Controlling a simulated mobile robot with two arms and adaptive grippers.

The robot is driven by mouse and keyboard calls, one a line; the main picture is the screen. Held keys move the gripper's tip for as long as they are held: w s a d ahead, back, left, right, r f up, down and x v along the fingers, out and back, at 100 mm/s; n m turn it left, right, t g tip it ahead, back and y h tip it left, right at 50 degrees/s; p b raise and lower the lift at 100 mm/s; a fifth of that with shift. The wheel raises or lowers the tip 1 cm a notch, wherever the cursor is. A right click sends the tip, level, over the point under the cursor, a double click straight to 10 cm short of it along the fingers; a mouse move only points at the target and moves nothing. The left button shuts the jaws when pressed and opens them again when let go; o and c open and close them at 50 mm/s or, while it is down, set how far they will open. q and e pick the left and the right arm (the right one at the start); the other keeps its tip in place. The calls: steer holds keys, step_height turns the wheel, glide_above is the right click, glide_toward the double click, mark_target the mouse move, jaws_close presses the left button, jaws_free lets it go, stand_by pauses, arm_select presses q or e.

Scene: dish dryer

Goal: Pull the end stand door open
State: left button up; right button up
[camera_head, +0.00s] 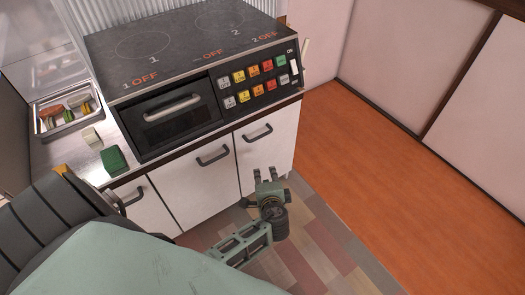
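A row of white cabinet doors with dark bar handles runs under the cooktop. The right-hand door (264,157), at the end of the row, is closed, with its handle (257,133) near its top. The middle door (192,187) is also closed, with its own handle (212,157). A left door (145,208) is partly hidden by my body. My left gripper (265,174) is just in front of the lower part of the right-hand door in the picture, below its handle. Its two fingers point up and stand apart, with nothing between them. My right gripper is out of view.
Above the doors are an oven front (172,118), colored buttons (253,77) and a black cooktop (180,38). A metal tray of food (66,113) and a green sponge (114,160) are on the left counter. Wooden floor (375,165) at right is clear.

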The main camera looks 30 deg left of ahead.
arm_select(q)
steer(key=w+a+r+n+t+y+b, duration=0.1)
steer(key=w+a+r+t+y+b, duration=0.15)
steer(key=r, duration=0.65)
steer(key=b+x, duration=0.1)
steer(key=x, duration=0.7)
steer(key=shift+w+d+g+y+b, duration=0.15)
steer(key=shift+w+g+y+b, duration=0.1)
steer(key=shift+g+y+b, duration=0.15)
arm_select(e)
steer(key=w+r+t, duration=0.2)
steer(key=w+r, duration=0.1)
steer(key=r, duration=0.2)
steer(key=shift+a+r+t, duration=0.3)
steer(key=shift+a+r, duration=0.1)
arm_select(q)
steer(key=shift+r, duration=0.15)
jaws_close()
